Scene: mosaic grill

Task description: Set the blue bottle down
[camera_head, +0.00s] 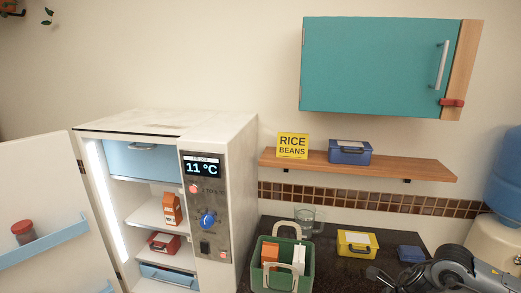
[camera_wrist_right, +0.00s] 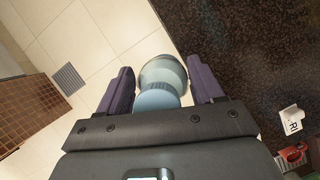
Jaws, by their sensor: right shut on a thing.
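In the right wrist view, the blue bottle (camera_wrist_right: 160,97) is between the two purple fingers of my right gripper (camera_wrist_right: 162,85), which is shut on it. I see its pale blue end and a rounded, greyish part beyond. Tiled floor shows on the left behind the bottle and the dark speckled counter (camera_wrist_right: 235,45) on the right. In the head view, part of my right arm shows at the lower right, and the held bottle cannot be made out there. My left gripper is not in view.
The counter (camera_head: 338,265) holds a green basket (camera_head: 266,283), a glass mug (camera_head: 308,222), a yellow box (camera_head: 357,244) and a small blue box (camera_head: 411,254). An open fridge (camera_head: 160,130) stands left. A large blue water jug (camera_head: 507,175) stands right. A wooden shelf (camera_head: 410,168) hangs above.

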